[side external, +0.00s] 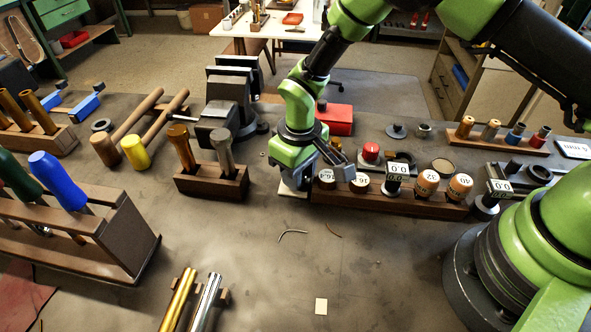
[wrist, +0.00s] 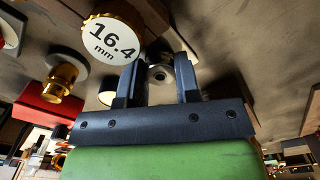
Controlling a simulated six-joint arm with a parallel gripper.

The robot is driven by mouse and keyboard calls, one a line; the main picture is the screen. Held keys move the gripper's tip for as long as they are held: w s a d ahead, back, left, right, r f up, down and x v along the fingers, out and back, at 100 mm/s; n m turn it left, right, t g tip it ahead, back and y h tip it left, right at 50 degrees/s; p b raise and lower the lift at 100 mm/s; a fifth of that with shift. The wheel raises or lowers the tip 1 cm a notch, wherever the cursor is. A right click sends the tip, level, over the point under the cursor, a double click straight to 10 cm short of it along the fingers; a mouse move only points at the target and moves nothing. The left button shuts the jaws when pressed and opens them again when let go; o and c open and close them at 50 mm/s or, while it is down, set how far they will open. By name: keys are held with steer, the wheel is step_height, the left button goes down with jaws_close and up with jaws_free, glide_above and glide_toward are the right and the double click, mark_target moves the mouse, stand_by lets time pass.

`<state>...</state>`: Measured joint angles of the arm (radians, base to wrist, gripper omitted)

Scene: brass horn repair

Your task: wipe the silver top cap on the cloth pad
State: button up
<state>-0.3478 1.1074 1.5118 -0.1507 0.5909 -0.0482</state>
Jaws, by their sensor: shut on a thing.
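My gripper (side external: 318,165) points down over the bench, just left of a row of round labelled gauges. In the wrist view its two dark fingers (wrist: 159,78) are closed on a small silver part with a hole in its middle, which looks like the silver top cap (wrist: 159,74).
A gauge marked 16.4 (side external: 327,177) stands in a wooden rack right beside my gripper; it also shows in the wrist view (wrist: 111,39). A red box (side external: 336,118) and a vise (side external: 228,105) stand behind. A wooden block with two tools (side external: 212,183) is at left. The front bench is mostly clear.

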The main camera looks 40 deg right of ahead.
steer(key=shift+s+d, duration=0.1)
steer(key=shift+w+a, duration=0.65)
steer(key=shift+s+d, duration=0.75)
steer(key=shift+w+a, duration=0.7)
steer(key=shift+a, duration=0.05)
steer(key=shift+s+d, duration=0.7)
steer(key=shift+d, duration=0.05)
